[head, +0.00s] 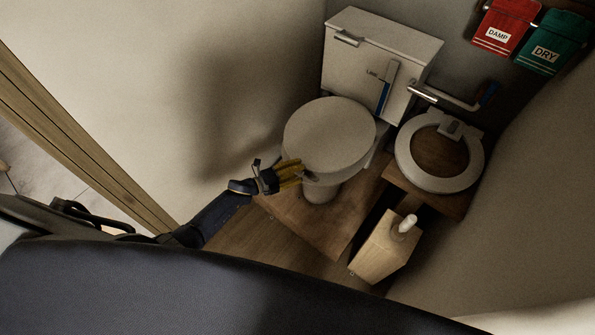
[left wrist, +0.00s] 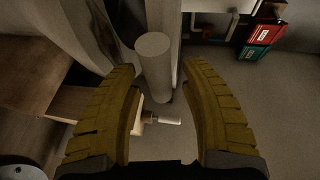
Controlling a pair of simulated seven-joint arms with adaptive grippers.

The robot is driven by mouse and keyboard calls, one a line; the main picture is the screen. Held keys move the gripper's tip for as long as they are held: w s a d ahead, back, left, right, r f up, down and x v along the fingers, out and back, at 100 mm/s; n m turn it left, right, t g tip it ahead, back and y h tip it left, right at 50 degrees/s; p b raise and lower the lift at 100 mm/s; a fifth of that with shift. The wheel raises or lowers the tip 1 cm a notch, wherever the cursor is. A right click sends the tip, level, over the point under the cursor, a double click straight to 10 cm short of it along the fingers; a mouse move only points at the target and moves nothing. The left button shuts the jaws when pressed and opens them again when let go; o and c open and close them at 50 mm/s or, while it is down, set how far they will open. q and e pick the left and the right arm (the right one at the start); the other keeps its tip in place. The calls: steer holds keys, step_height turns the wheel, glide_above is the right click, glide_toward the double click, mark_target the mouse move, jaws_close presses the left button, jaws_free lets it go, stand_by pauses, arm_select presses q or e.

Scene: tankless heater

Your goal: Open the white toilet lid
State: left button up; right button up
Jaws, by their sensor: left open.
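The white toilet lid (head: 328,133) is closed, lying flat over the bowl of the toilet in the middle of the head view. My left gripper (head: 297,173) is at the lid's front left edge, with its yellow fingers close to the rim. I cannot tell whether they touch it. In the left wrist view the left gripper (left wrist: 160,72) shows its two fingers spread wide apart. A pale cylinder (left wrist: 155,62) shows between and beyond them, and I cannot tell what it is part of. My right gripper is not in view.
The toilet tank (head: 383,45) stands behind the lid. A loose-looking white seat ring (head: 405,160) lies on wood to the right. A wooden box (head: 380,250) with a white roll stands in front. Red (head: 503,25) and green (head: 553,42) towels hang at top right. Walls close in both sides.

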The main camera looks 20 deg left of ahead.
arm_select(q)
jaws_close()
stand_by(0.3)
